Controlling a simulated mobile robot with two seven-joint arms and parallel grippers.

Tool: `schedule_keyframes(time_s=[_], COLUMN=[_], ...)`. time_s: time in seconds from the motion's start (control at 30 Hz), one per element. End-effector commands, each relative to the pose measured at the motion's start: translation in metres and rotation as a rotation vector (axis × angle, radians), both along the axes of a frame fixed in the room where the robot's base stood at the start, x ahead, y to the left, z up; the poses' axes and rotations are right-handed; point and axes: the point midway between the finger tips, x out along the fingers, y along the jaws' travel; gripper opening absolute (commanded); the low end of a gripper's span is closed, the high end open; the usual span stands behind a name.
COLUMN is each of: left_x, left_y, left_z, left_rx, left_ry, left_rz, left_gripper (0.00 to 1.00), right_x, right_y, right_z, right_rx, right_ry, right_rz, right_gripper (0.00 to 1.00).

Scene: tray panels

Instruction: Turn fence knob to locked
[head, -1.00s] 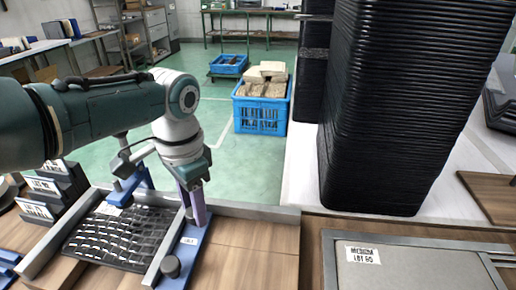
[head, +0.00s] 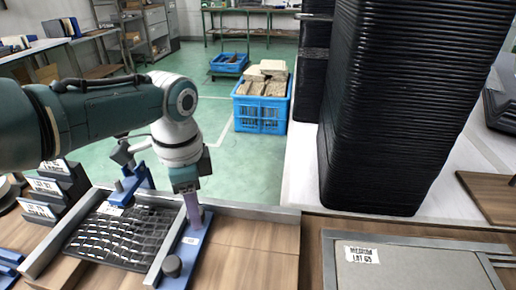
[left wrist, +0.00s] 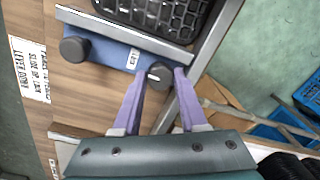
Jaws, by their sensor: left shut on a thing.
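My left gripper (head: 194,222) points down at the far end of a blue fence bar (head: 186,252). In the left wrist view, its purple fingers (left wrist: 160,78) are shut on a dark round fence knob (left wrist: 159,73) with a light mark on its top. A small white label (left wrist: 133,58) sits beside that knob. A second dark knob (left wrist: 73,48) stands at the bar's other end, and it also shows in the head view (head: 171,266). The fingers hide the gripped knob in the head view. My right gripper is not in view.
A black gridded tray panel (head: 118,238) lies between metal rails beside the fence. A tall stack of black trays (head: 400,110) stands at right, near a grey lidded case (head: 415,270). A printed white sign (left wrist: 28,68) lies on the wooden bench. Blue crates (head: 260,115) are on the floor.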

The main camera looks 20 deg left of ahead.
Motion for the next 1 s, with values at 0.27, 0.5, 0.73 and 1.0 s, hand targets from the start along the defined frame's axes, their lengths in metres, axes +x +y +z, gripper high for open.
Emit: schedule_keyframes(time_s=[0.27, 0.5, 0.73, 1.0], left_x=[0.000, 0.000, 0.000, 0.000], left_y=[0.000, 0.000, 0.000, 0.000], left_z=[0.000, 0.000, 0.000, 0.033], left_rx=[0.001, 0.001, 0.001, 0.002], left_ry=[0.000, 0.000, 0.001, -0.004], left_rz=[-0.002, -0.001, 0.000, -0.002], left_gripper=[0.00, 0.69, 0.72, 0.72], right_x=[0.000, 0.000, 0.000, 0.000], right_y=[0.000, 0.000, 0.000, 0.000], right_z=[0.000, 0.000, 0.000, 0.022], right_rx=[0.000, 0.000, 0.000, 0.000], right_ry=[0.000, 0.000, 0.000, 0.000], right_rz=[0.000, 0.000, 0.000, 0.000], right_gripper=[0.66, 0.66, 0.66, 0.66])
